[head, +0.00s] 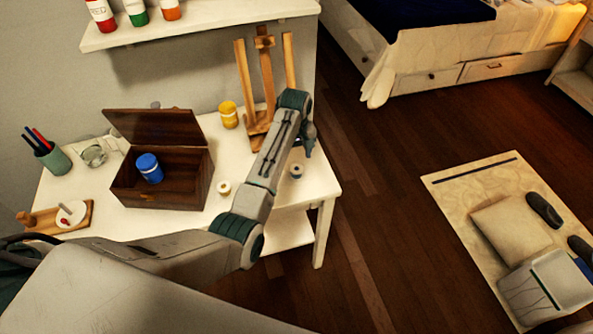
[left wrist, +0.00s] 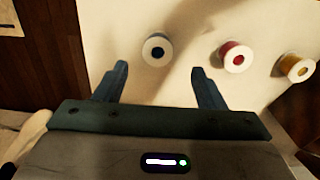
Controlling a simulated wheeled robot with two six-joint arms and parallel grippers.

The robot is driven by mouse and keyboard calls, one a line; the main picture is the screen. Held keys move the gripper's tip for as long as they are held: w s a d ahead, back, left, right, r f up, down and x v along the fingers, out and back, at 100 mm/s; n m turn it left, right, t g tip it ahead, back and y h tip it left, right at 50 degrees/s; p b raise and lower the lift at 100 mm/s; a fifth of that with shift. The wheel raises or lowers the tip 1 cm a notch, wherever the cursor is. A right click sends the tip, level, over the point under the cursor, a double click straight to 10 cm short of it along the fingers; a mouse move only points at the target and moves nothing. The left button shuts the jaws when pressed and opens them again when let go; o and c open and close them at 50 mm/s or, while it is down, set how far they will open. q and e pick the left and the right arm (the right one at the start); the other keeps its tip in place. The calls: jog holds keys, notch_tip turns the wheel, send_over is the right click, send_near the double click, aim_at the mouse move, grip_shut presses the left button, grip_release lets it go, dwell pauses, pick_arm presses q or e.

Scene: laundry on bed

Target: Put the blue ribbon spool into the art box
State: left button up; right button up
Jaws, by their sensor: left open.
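The blue ribbon spool (head: 296,172) stands near the right end of the white table; its rim is pale and its centre dark blue. It also shows in the left wrist view (left wrist: 158,50), just beyond the gap between my fingertips. My left gripper (left wrist: 160,72) is open and empty, pointing down above the table; in the head view (head: 308,148) it is just above the spool, not visibly touching it. My right gripper is out of view.
A red spool (left wrist: 235,57) and a yellow spool (left wrist: 295,68) stand in a row beside the blue one. A yellow jar (head: 229,114) and a wooden easel (head: 265,75) stand at the back. A pen cup (head: 54,160) and glass (head: 93,155) are at the left.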

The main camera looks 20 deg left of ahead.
aim_at(296, 168)
pick_arm(q)
jog(key=shift+f, duration=0.95)
jog(key=f+p, duration=0.1)
jog(key=f, duration=0.3)
jog(key=shift+d+f+p, duration=0.2)
jog(key=shift+f+p, duration=0.15)
jog(key=shift+f, duration=0.35)
jog(key=c, duration=1.1)
jog(key=shift+r, duration=0.15)
